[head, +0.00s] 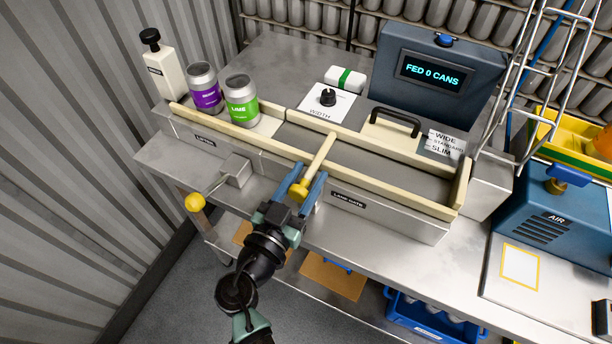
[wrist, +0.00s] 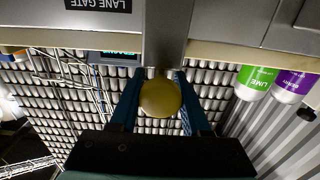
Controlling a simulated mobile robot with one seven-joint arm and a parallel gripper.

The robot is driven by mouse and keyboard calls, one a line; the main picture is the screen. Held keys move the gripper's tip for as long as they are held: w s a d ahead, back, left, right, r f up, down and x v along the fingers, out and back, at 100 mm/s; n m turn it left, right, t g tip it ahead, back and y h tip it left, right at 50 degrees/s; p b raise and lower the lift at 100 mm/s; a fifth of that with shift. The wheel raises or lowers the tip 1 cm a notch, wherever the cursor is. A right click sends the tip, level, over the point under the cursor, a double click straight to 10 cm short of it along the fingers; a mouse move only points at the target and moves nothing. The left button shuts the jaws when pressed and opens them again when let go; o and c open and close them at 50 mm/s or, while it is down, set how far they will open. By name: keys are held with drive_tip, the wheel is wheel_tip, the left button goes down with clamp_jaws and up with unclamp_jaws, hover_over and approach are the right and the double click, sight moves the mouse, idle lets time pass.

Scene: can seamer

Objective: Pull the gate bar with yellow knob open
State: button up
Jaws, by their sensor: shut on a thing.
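The gate bar (head: 321,159) is a pale bar lying across the lane, above the LANE GATE label (head: 348,200). Its yellow knob (head: 297,192) sticks out at the front edge of the lane. My gripper (head: 307,186) reaches up from below, with its blue fingers on either side of the knob and shut on it. In the wrist view the yellow knob (wrist: 160,98) sits between the two blue fingers, with the grey bar (wrist: 163,45) running up behind it. The exact finger contact is partly hidden by the knob.
Purple (head: 205,90) and green LIME (head: 241,101) cans stand at the lane's left end. A lever with another yellow ball (head: 195,202) juts out at left, near my arm. A display box (head: 430,75) stands behind, and a blue AIR unit (head: 565,215) sits at right.

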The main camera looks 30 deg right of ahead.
clamp_jaws()
idle(0.9)
